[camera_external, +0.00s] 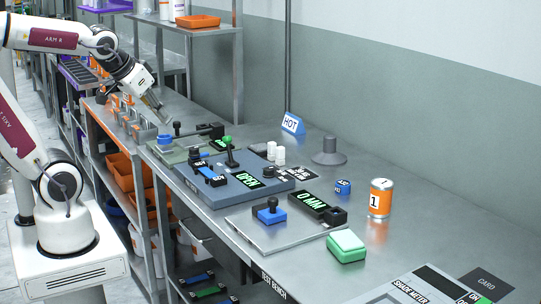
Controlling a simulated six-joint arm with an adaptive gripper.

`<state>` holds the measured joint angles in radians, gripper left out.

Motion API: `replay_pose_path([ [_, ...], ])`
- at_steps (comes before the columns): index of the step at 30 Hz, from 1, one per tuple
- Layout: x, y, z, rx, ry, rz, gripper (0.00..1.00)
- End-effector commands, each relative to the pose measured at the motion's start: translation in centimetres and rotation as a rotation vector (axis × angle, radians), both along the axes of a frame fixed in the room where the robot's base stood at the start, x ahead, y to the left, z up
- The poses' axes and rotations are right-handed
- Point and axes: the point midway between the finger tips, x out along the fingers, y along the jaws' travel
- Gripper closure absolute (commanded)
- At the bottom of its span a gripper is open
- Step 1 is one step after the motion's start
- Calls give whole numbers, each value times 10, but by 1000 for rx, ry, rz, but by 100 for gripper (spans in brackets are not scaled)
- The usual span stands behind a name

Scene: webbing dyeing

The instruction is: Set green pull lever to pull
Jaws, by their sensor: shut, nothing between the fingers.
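A green knob (227,139) tops a dark upright lever (230,156) on a blue-grey box (212,192), whose display reads OPEN (247,180). Behind it to the left is a pale green plate (171,155) with a black bar-like handle (197,129) and a blue part (165,140). A small green display sits near the green knob, partly hidden by it. No marking that reads pull is legible. My gripper (161,117) is shut and empty, up and left of the pale green plate, apart from both fixtures.
Metal parts (130,112) stand near my gripper.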

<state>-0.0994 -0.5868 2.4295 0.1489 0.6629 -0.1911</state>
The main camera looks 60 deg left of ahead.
Motion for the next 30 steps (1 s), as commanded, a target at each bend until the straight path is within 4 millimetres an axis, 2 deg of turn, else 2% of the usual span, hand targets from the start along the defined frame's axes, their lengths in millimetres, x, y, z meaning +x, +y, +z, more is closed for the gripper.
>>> replay_pose_path([
  [6, 43, 32, 13, 15, -88, 95, 100],
  [16, 104, 78, 30, 22, -225, 194, 100],
  [30, 179, 136, 39, -23, -405, 266, 100],
])
